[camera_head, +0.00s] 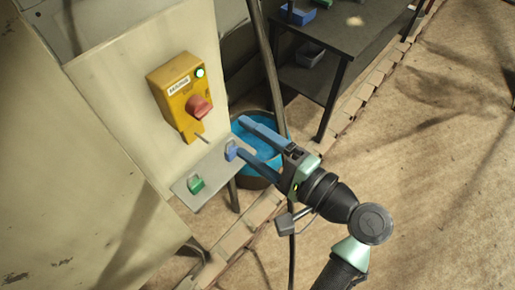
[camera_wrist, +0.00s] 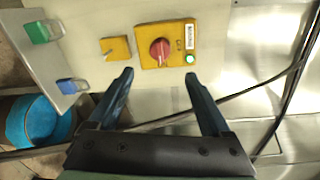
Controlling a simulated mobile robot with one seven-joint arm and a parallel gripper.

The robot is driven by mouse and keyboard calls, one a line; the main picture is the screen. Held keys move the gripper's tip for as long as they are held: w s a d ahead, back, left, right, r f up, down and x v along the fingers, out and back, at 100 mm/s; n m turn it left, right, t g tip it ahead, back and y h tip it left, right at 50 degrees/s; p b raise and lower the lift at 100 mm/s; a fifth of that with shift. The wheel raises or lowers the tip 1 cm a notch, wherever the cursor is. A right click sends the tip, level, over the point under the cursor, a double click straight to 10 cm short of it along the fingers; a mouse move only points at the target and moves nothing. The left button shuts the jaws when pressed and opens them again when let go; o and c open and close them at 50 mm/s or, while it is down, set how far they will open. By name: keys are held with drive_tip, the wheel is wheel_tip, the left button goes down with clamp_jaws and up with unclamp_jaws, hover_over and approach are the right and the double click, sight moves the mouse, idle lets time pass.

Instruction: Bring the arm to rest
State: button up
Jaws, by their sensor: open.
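My gripper (camera_head: 238,136) has blue fingers that are spread apart, with nothing between them. In the head view it is in front of a pale cabinet, to the right of and below a yellow switch box (camera_head: 168,85). In the wrist view its fingertips (camera_wrist: 158,75) point towards the panel, just below the yellow box (camera_wrist: 178,58). The box carries a red knob (camera_head: 199,107), which also shows in the wrist view (camera_wrist: 160,50), and a lit green lamp (camera_head: 200,72). My arm reaches in from the lower right of the head view.
A bucket with blue contents (camera_head: 262,169) stands behind the gripper. A dark table (camera_head: 352,36) is at the top. The floor at right is clear.

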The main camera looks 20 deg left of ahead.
drive_tip(key=shift+v, duration=0.85)
drive_tip(key=w+d+r+n+t+h, duration=0.2)
drive_tip(key=w+r+t+h, duration=0.3)
drive_tip(key=r, duration=0.4)
drive_tip(key=w+d+r+n+t+h, duration=0.25)
drive_tip(key=w+r+t, duration=0.35)
drive_tip(key=r, duration=0.4)
drive_tip(key=s+d+r+t+h, duration=0.2)
drive_tip(key=s+r+t+h, duration=0.1)
drive_tip(key=r, duration=0.5)
drive_tip(key=s+d+r+n+t+h, duration=0.1)
drive_tip(key=s+d+r+t+h, duration=0.1)
drive_tip(key=r, duration=0.7)
drive_tip(key=s+d+r+t+h, duration=0.2)
drive_tip(key=s+r+t+h, duration=0.2)
drive_tip(key=s+r, duration=0.3)
drive_tip(key=shift+s+d+r+n+t, duration=0.25)
drive_tip(key=shift+r+n+t, duration=0.1)
drive_tip(key=shift+r+t, duration=0.45)
drive_tip(key=shift+f, duration=0.1)
